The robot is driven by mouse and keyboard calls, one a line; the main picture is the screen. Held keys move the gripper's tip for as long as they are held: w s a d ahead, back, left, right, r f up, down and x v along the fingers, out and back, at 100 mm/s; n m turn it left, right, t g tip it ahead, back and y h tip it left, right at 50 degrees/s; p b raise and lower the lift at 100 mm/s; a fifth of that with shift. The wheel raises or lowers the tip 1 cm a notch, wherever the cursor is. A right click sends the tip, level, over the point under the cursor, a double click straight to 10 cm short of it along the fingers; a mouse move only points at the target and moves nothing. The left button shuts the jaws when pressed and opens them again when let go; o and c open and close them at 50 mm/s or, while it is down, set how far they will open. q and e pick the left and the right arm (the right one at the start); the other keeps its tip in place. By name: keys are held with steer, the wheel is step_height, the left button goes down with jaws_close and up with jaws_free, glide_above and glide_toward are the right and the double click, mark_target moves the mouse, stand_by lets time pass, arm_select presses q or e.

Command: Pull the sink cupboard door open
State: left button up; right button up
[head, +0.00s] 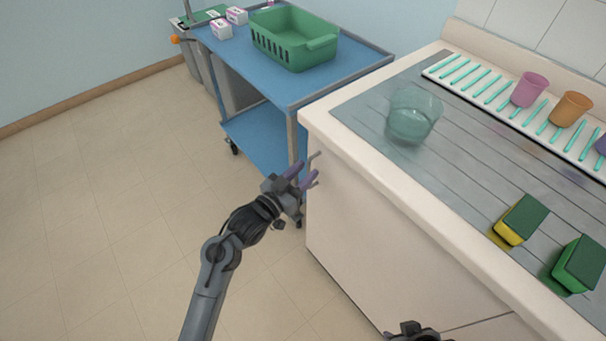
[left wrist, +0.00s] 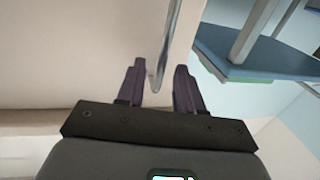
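The sink cupboard door (head: 345,235) is a pale flat front below the counter, and it looks closed in the head view. Its metal bar handle (head: 314,160) stands near the door's upper left edge. My left gripper (head: 303,176) is at the handle with its purple fingers apart. In the left wrist view, the handle (left wrist: 167,55) runs between the two open fingertips (left wrist: 160,80), with a gap visible on the right side; contact on the left cannot be told. My right gripper (head: 412,330) shows only partly at the bottom edge, and its fingers are hidden.
A blue trolley (head: 262,80) with a green basket (head: 293,38) stands left of the counter, close behind my left gripper. A glass bowl (head: 413,115), sponges (head: 520,220) and cups (head: 530,90) are on the sink top. The floor (head: 110,190) at left is clear.

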arm_select(q)
steer(key=shift+c, duration=0.5)
jaws_close()
stand_by(0.9)
